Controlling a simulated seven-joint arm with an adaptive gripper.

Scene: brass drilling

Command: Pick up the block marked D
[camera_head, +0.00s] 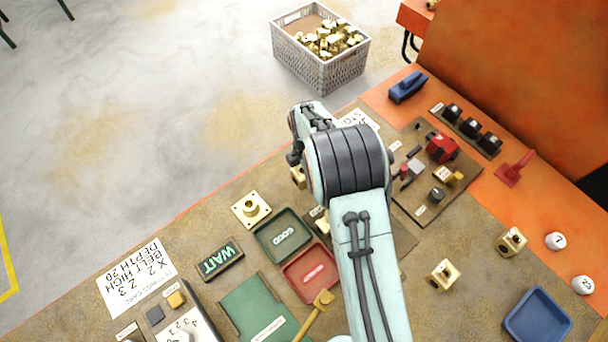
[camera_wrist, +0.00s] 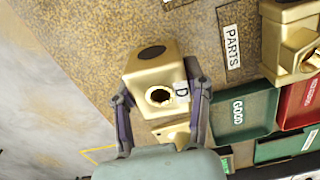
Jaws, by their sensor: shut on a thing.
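The brass block marked D (camera_wrist: 150,72) sits between the two fingers of my gripper (camera_wrist: 157,84) in the wrist view. It has a round bore facing the camera, a dark round spot on top and a white D label by the right finger. My gripper is shut on it, one finger at each side. In the head view my arm hides most of the gripper; a bit of brass (camera_head: 298,177) shows at its left edge. I cannot tell how far the block is above the table.
A flanged brass part (camera_head: 251,209) lies left of the green GOOD tray (camera_head: 262,245) and red tray (camera_head: 291,280). Brass blocks (camera_head: 512,241) and (camera_head: 443,274) stand at right, near a blue tray (camera_head: 510,325). A crate of brass parts (camera_head: 345,75) stands beyond the table.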

